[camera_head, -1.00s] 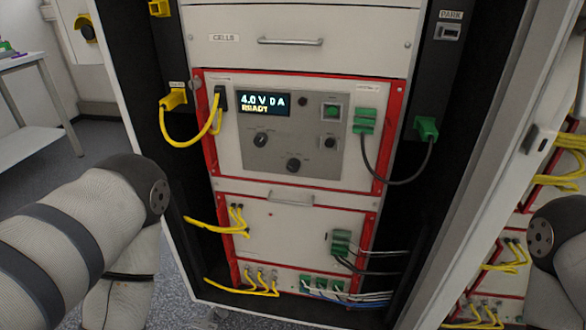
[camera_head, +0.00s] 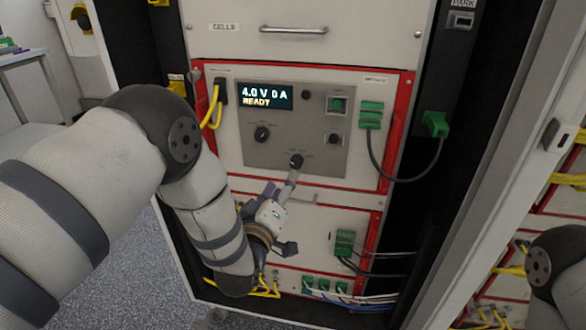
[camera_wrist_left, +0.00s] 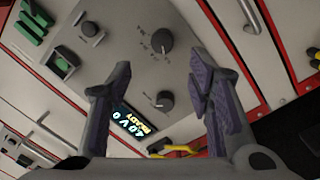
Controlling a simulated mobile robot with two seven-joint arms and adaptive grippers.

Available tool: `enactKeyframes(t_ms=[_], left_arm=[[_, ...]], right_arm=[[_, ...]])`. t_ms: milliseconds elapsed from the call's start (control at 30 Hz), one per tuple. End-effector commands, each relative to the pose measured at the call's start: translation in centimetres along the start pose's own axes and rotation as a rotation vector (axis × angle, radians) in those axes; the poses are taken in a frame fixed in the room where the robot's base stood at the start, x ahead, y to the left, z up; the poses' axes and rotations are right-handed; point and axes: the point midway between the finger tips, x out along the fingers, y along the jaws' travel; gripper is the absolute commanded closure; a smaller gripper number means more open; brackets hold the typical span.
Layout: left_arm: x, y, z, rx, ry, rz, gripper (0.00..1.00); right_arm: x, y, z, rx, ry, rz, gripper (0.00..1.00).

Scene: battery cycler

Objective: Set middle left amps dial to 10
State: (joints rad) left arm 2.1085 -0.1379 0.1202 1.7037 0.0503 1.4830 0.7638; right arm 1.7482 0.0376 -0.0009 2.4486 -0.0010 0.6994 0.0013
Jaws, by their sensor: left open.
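The panel (camera_head: 300,110) has a lit display (camera_head: 265,97) reading 4.0 V 0 A, READY. A black dial (camera_head: 262,133) sits below the display at left, and a second black dial (camera_head: 296,161) sits lower, in the middle. The left wrist view shows the left dial (camera_wrist_left: 165,101) near the display and the lower dial (camera_wrist_left: 162,41) farther up. Dial markings are too small to read. My left gripper (camera_head: 280,185) is open and empty, just below the lower dial. In the left wrist view, the dials show between its spread fingers (camera_wrist_left: 159,75); contact cannot be told.
Green plugs (camera_head: 371,114) with a black cable hang at the panel's right. A yellow cable (camera_head: 213,108) is at its left. A drawer handle (camera_head: 293,30) is above. An open door (camera_head: 480,190) stands at right. My right gripper is out of view.

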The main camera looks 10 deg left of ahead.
Motion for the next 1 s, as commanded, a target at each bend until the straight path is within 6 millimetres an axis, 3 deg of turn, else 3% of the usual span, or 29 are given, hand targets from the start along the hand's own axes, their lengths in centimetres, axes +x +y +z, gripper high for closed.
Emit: enactKeyframes(t_ms=[100, 300, 433, 667, 700, 900, 1000], left_arm=[[3.1, -0.6, 0.5, 0.002, -0.004, -0.004, 0.53], [7.0, -0.6, 0.5, 0.003, -0.006, -0.006, 0.53], [8.2, -0.5, 0.4, 0.003, -0.006, -0.006, 0.53], [8.4, -0.3, 0.2, 0.003, -0.005, -0.005, 0.53], [8.4, -0.3, 0.2, 0.003, -0.005, -0.005, 0.55], [8.4, -0.3, 0.2, 0.004, -0.005, -0.006, 1.0], [8.4, -0.3, 0.2, 0.004, -0.005, -0.006, 1.0]], right_arm=[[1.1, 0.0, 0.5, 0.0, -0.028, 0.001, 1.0], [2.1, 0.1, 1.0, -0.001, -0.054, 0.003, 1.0], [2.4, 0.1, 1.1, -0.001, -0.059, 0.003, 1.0], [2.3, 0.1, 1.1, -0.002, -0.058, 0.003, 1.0], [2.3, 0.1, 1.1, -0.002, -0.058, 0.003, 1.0], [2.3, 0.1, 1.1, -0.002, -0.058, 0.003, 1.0], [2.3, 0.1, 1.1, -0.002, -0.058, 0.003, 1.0]])
